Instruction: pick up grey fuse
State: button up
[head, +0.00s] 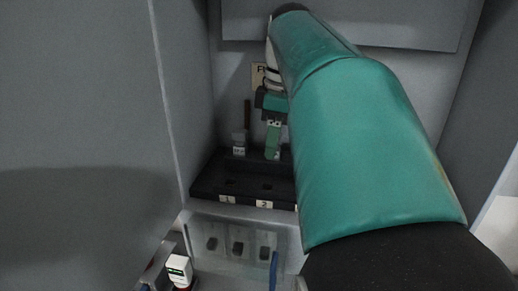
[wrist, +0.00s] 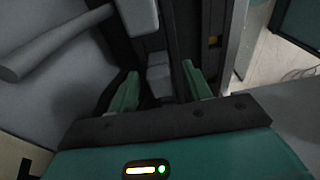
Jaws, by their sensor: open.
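A small grey fuse (head: 239,143) stands upright at the back left of the black holder (head: 228,186) in the head view. My gripper (head: 272,154) points down just to the right of it, over the back of the holder. In the wrist view my gripper (wrist: 160,70) is open, with its two green fingers apart. A grey block (wrist: 158,78) shows between and beyond the fingers, not gripped. A second grey block (wrist: 138,16) lies farther up in that view. I cannot tell which block matches the fuse in the head view. My arm hides the holder's right side.
Number labels (head: 264,204) mark the holder's front edge. Below is a panel with several dark switches (head: 237,248). Grey cabinet walls (head: 183,100) close in on the sides and back.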

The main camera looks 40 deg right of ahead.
jog(key=shift+s+f, duration=0.1)
jog(key=shift+s, duration=0.05)
jog(key=c, duration=0.4)
grip_shut()
